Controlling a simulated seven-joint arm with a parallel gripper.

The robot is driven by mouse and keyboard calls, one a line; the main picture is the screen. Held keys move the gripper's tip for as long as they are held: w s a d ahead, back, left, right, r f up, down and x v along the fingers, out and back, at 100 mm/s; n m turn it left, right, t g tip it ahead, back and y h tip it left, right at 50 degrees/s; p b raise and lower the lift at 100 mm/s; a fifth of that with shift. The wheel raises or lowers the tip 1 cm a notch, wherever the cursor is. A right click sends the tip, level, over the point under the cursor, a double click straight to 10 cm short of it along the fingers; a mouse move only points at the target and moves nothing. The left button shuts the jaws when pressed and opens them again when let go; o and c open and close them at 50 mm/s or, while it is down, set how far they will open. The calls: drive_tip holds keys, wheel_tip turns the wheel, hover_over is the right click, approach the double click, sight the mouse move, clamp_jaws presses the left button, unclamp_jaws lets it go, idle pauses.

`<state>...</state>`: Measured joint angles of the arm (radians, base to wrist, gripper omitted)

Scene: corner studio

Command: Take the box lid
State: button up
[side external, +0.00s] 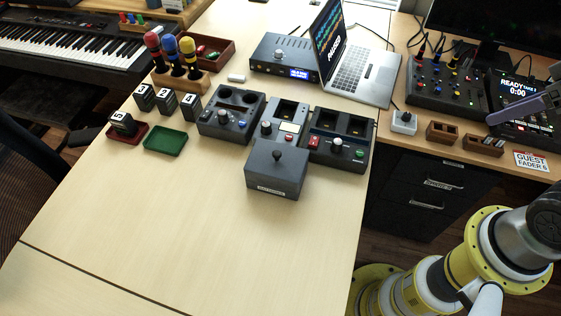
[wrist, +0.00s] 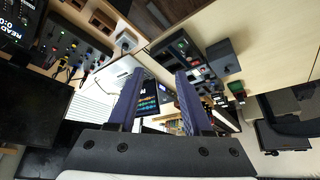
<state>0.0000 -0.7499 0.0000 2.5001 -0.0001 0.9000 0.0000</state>
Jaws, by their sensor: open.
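A dark grey box with a round knob on its lid (side external: 285,165) sits closed on the light wooden table, in front of the middle of three control boxes. A small label is on its front. In the wrist view the grey box (wrist: 224,57) appears right of centre, beyond my fingers. My gripper (wrist: 158,74) has two purple fingers, spread apart with nothing between them. In the side view a purple finger (side external: 520,104) shows at the right edge, high above the right desk and far from the lid. The rest of my gripper is cut off there.
Three control boxes (side external: 231,117) stand close behind the grey box. An open laptop (side external: 362,77), a green tray (side external: 165,140), black numbered blocks (side external: 190,108) and microphones (side external: 188,52) stand around. The table (side external: 200,230) is clear in front.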

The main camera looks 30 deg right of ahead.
idle(0.3)
drive_tip(key=shift+o, duration=0.6)
